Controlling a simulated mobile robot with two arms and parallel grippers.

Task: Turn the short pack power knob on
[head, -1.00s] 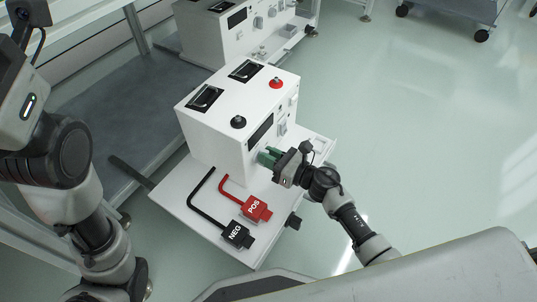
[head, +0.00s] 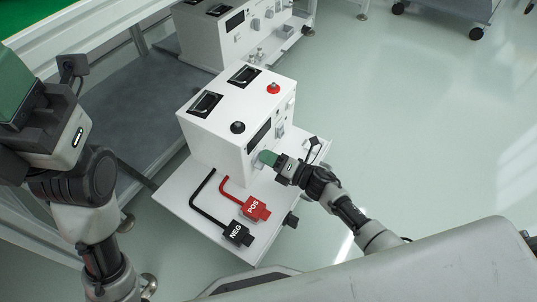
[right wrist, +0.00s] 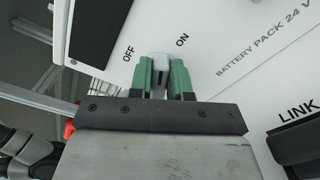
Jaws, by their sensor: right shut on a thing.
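The white battery pack (head: 212,135) stands on a white shelf. In the right wrist view its front panel (right wrist: 225,60) carries OFF, ON and "BATTERY PACK 24 V" labels. The grey power knob (right wrist: 160,66) sits between the two green fingers of my right gripper (right wrist: 162,72), near the OFF and ON marks. The gripper is shut on the knob; its exact pointing is hard to read. In the head view my right gripper (head: 266,158) is against the pack's front. My left gripper (head: 18,85) is at the left edge, away from the pack, its fingertips cut off.
Red POS (head: 254,208) and black NEG (head: 236,233) connectors lie on the shelf (head: 185,205) before the pack. A black knob (head: 237,127) and a red button (head: 272,88) are on its top. A second white unit (head: 205,40) stands behind.

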